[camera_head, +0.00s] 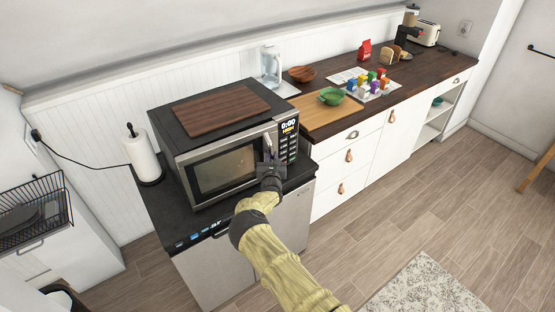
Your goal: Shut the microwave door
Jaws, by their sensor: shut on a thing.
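The microwave (222,107) is a dark box with a silver front, standing on a black counter top. Its door (225,170) has a dark window with a warm glow inside. The door lies flush or nearly flush with the front; I cannot tell whether a small gap is left. My gripper (270,160) is at the right edge of the door, just left of the keypad, shut on the door handle. The gripper hides the handle's lower part and the fingertips' exact hold. The display (289,127) on the control panel is lit.
A wooden board (220,107) lies on the microwave. A paper towel roll (143,155) stands close to its left. A glass pitcher (270,66), a green bowl (332,96) and small colored boxes are to the right. The floor (420,200) in front of the drawers is clear.

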